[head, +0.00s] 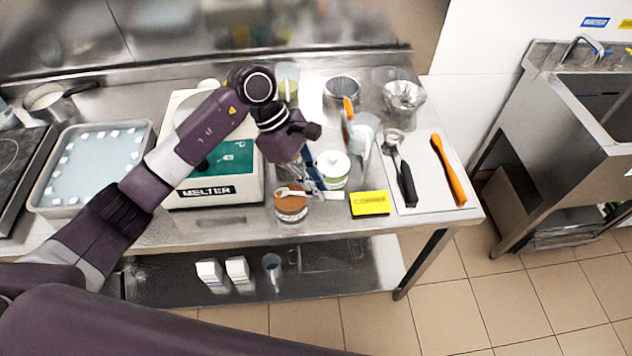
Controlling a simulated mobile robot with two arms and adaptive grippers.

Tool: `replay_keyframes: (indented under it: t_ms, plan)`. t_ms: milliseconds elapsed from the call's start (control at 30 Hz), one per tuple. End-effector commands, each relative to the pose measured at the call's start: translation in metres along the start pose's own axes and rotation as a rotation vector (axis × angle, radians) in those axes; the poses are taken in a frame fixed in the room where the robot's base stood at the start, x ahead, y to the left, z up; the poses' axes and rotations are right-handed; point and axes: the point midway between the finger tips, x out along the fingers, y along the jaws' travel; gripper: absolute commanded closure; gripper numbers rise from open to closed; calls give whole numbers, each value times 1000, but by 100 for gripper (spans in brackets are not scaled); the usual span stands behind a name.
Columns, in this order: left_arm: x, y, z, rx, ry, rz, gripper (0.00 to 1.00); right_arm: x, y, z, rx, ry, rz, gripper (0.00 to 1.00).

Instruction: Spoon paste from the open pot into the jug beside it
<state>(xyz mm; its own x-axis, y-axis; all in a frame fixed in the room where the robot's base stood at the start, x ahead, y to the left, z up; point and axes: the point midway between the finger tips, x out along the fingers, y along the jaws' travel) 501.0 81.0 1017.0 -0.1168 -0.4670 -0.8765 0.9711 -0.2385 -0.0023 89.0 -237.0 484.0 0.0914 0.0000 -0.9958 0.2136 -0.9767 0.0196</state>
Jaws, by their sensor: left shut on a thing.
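The open pot (291,212) of brown paste stands near the front edge of the steel table, right of the melter. My left gripper (314,184) is shut on a small pale spoon (290,191), just right of the pot. The spoon's bowl end lies over the brown paste; I cannot tell whether it touches it. A clear jug (365,132) stands further back to the right, with an orange-handled tool (348,108) at its left side. A white-lidded jar (333,165) stands between pot and jug, partly behind the gripper. My right gripper is not in view.
The melter (208,191) stands left of the pot, with a tray (62,210) beyond it. A yellow block (369,204) lies right of the pot. A black-handled scoop (405,180) and an orange spatula (449,170) lie on a white board. Bowls stand at the back.

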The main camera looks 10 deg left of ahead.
Motion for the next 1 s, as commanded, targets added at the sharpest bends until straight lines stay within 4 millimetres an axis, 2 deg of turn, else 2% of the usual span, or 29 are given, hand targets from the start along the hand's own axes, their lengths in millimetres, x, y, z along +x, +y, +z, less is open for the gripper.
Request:
replay_keyframes:
  t_ms: [33, 467, 533, 700, 1000]
  plan:
    - [-6, 1, 2, -2, -1, 5, 100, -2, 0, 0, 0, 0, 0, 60]
    - [-31, 1, 19, -2, -3, 3, 100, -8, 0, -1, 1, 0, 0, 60]
    - [-30, 1, 28, 6, 68, 1, 100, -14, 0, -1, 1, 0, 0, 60]
    - [-25, 1, 37, 3, 211, 2, 100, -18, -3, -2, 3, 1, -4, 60]
    - [-21, 1, 44, -2, 338, 2, 100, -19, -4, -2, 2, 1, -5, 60]
